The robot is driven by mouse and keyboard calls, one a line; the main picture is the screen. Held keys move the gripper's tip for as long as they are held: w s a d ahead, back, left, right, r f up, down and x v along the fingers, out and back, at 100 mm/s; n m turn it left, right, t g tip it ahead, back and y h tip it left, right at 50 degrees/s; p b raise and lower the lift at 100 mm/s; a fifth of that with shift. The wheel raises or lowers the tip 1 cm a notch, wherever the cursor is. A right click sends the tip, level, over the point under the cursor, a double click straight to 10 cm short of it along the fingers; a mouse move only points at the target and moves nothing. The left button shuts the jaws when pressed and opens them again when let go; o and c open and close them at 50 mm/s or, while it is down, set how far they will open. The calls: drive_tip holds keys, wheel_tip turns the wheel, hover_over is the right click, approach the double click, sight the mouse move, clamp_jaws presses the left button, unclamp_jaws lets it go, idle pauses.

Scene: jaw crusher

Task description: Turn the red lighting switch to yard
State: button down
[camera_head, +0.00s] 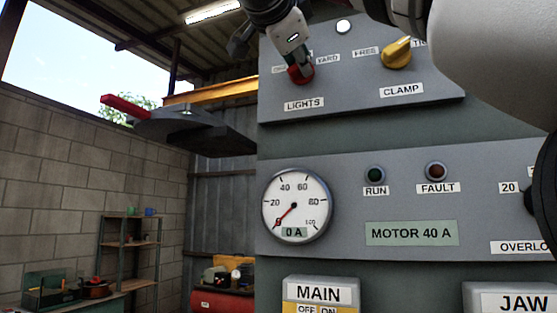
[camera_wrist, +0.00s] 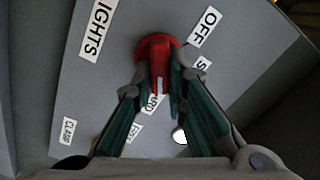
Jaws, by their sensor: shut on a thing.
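The red lighting switch (camera_head: 300,75) is on the upper sloped panel, above the LIGHTS label (camera_head: 303,104). My gripper (camera_head: 297,64) comes down on it from above and covers its upper part. In the wrist view my gripper (camera_wrist: 165,85) has one finger on each side of the red switch's bar (camera_wrist: 158,62) and is shut on it. The bar runs down the picture toward the partly covered YARD label (camera_wrist: 153,103); its exact setting is hard to tell. The OFF label (camera_wrist: 204,27) is clear, and a label beginning with S (camera_wrist: 201,63) is partly hidden by a finger.
The yellow CLAMP knob (camera_head: 397,53) sits to the right on the same panel. A white lamp (camera_head: 343,27) is above, between the two. Below are an ammeter (camera_head: 295,206) reading about zero and dark RUN (camera_head: 375,174) and FAULT (camera_head: 436,171) lamps. My arm hides the upper right.

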drive_tip(key=shift+f, duration=0.1)
drive_tip(key=c, duration=1.6)
unclamp_jaws()
drive_tip(key=v, duration=1.2)
